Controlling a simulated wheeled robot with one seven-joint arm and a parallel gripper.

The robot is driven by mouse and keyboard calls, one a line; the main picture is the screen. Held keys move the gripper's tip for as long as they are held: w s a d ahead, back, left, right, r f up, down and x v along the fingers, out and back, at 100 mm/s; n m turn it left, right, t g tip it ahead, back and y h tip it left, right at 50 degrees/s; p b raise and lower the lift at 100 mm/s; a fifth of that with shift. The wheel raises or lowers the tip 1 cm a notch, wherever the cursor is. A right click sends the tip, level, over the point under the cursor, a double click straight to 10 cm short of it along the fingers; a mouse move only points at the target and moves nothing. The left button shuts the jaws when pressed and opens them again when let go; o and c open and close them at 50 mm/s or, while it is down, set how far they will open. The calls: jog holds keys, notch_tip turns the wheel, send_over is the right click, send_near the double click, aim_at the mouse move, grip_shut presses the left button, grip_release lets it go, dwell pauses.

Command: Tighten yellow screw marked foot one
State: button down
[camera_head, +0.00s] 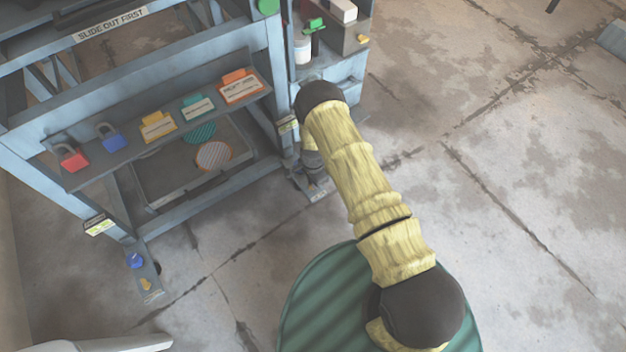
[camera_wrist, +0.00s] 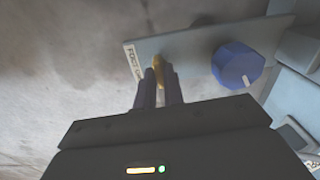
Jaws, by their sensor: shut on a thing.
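The yellow screw (camera_wrist: 157,68) stands on a grey-blue foot plate (camera_wrist: 195,45) in the wrist view. A label (camera_wrist: 133,62) at the plate's end reads "FOOT O", with the rest hard to read. My gripper (camera_wrist: 159,80) is shut on the yellow screw, with one dark finger on each side of it. In the head view my arm hides most of my gripper and the screw. The foot plate's lower end (camera_head: 317,194) shows there, below the frame's right corner post.
A blue knob (camera_wrist: 237,65) stands on the same plate, right of the screw. Another foot (camera_head: 151,292) with a blue knob and a yellow screw is at lower left. A shelf (camera_head: 85,178) holds padlocks and tags. A green round surface (camera_head: 310,305) is near my arm. Open floor lies right.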

jog(key=shift+m, duration=0.4)
jog(key=c, duration=1.5)
grip_release()
notch_tip(320, 180, up, 17)
jog(key=p, duration=0.7)
jog(key=shift+r, duration=0.15)
